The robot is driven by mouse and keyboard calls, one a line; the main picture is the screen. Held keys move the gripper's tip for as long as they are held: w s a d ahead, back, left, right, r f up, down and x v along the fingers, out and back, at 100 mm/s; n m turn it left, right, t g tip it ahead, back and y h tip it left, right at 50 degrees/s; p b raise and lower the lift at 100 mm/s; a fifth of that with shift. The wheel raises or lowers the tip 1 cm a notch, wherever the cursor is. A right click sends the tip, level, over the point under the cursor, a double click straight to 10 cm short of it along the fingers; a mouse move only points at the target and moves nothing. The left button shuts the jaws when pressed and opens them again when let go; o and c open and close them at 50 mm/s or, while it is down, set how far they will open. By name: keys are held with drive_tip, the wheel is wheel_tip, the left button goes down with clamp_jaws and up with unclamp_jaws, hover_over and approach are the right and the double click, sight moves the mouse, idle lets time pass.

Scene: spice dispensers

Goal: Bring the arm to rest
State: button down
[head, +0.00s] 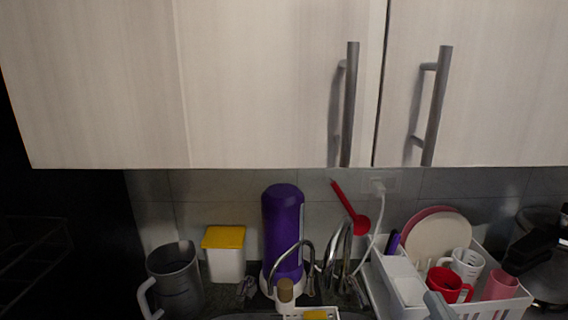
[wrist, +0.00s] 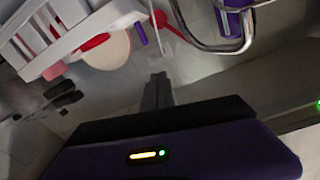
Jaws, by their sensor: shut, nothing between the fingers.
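My gripper (wrist: 158,80) shows in the wrist view, with its two dark fingers together and nothing between them. Its fingertips are in the middle of that view, apart from the things around them. The white dish rack (wrist: 85,30) lies to the upper left of the fingertips in that view, and the metal tap (wrist: 205,46) to the upper right. In the head view I cannot clearly make out my gripper.
Shut cabinet doors (head: 280,80) with bar handles (head: 349,105) hang above the counter. Below stand a grey pitcher (head: 176,282), a yellow-lidded container (head: 225,262), a purple dispenser (head: 283,225) and a dish rack (head: 400,268) with plates and cups. A red ladle (head: 350,208) hangs on the wall.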

drive_tip(key=s+a+f+n+g, duration=0.1)
drive_tip(key=s+f, duration=0.3)
drive_tip(key=s, duration=0.7)
drive_tip(key=s+a+f+n+g, duration=0.1)
drive_tip(key=s+f, duration=0.4)
drive_tip(key=s, duration=0.6)
drive_tip(key=s+a+f+n+g, duration=0.1)
drive_tip(key=s+a+f, duration=0.2)
drive_tip(key=s, duration=0.7)
wheel_tip(320, 180, down, 2)
drive_tip(key=shift+s+f+y, duration=0.25)
drive_tip(key=shift+s+y, duration=0.05)
drive_tip(key=shift+s, duration=0.1)
